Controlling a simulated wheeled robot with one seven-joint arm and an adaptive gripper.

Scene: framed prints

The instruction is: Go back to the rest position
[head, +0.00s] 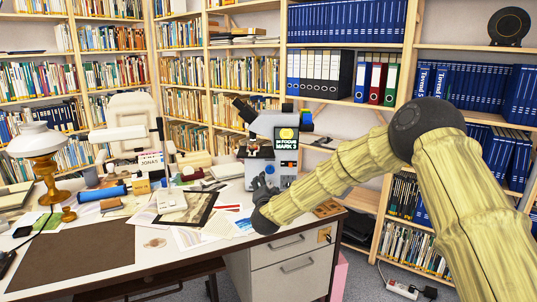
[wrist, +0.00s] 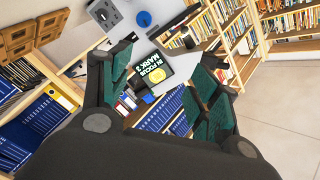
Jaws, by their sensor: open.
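My gripper (head: 262,186) reaches over the right part of the desk in the head view, low in front of the microscope (head: 285,158). In the wrist view my gripper (wrist: 165,95) has its two green-padded fingers spread wide, with nothing held between them. The microscope's screen (wrist: 152,76), reading "IN FOCUS MARK 3", shows between the fingers, beyond them. In the head view the gripper is small and dark, and I cannot tell whether it touches the microscope or papers.
The desk (head: 110,235) holds papers, a dark-framed sheet (head: 198,210), a brass lamp (head: 42,155) and a blue roll (head: 103,193). A drawer cabinet (head: 285,265) stands under its right end. Full bookshelves (head: 125,72) line the walls behind and to the right.

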